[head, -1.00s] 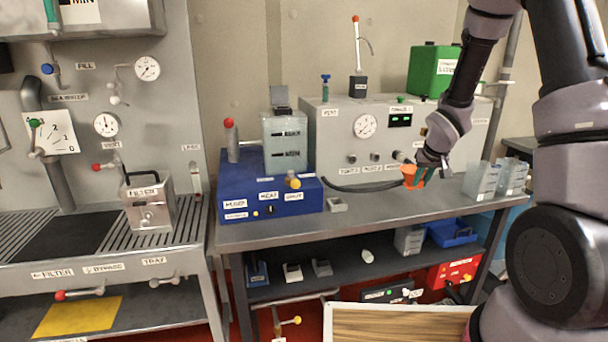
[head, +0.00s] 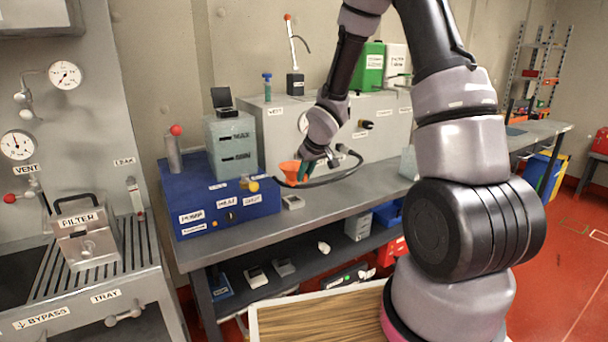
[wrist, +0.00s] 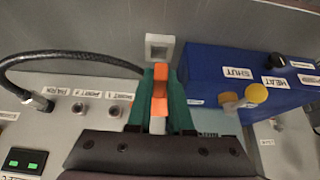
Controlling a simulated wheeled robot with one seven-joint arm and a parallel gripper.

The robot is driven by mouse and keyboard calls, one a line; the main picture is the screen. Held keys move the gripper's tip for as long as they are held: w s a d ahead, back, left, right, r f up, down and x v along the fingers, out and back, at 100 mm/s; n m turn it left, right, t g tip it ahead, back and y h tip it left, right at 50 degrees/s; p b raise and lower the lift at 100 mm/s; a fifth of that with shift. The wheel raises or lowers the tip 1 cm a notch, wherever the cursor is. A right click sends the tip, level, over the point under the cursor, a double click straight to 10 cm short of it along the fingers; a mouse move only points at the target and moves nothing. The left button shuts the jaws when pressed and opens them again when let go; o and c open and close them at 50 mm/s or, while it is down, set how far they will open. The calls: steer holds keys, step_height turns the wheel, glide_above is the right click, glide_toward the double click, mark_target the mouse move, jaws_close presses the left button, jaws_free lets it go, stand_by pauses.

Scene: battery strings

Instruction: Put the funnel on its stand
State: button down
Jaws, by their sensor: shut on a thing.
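The orange funnel (head: 290,173) is held in my gripper (head: 306,171), above the bench near the right end of the blue unit. In the wrist view the orange funnel (wrist: 160,88) shows edge-on between the green fingers of my gripper (wrist: 160,104), which are shut on it. A small pale square block (head: 292,202) sits on the bench just below the funnel. In the wrist view this block (wrist: 150,48) has a square opening and lies just beyond the fingertips. It looks like the stand, but no label shows. The funnel is above it and apart from it.
The blue unit (head: 215,205) with a yellow-knobbed valve (head: 252,185) stands close to the left of the block. A black hose (head: 340,174) curves behind my gripper. The grey cabinet (head: 285,125) stands behind. The bench front (head: 335,205) is mostly clear.

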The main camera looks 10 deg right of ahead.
steer(key=shift+d+f, duration=0.1)
steer(key=shift+f, duration=2.15)
steer(key=shift+f, duration=1.1)
steer(key=c, duration=0.7)
jaws_free()
steer(key=shift+c, duration=0.2)
steer(key=shift+r, duration=0.1)
